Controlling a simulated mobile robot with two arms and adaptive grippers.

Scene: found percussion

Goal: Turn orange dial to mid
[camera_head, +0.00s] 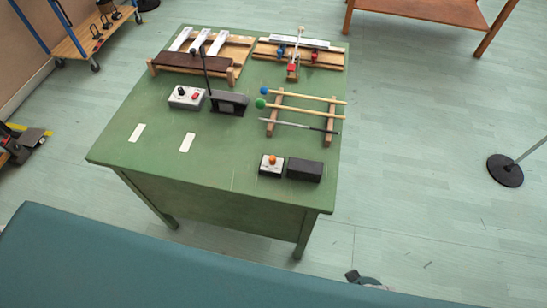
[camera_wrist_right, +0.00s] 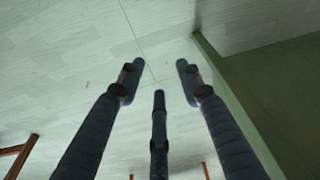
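The orange dial (camera_head: 272,159) sits on top of a small white box (camera_head: 271,171) near the front right of the green table (camera_head: 225,170). Its pointer setting is too small to read. A dark block (camera_head: 304,170) stands just right of the box. A small part of my right gripper (camera_head: 366,280) shows at the bottom of the head view, in front of the table and lower than its top. In the right wrist view my right gripper (camera_wrist_right: 157,82) has its fingers spread apart with nothing between them. My left gripper is not in view.
A wooden rack (camera_head: 328,138) holding mallets and a stick lies behind the dial box. A second control box (camera_head: 184,103) with black and red knobs stands farther left. The table's green side (camera_wrist_right: 240,95) is close on the right in the wrist view. The table's front left is mostly clear.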

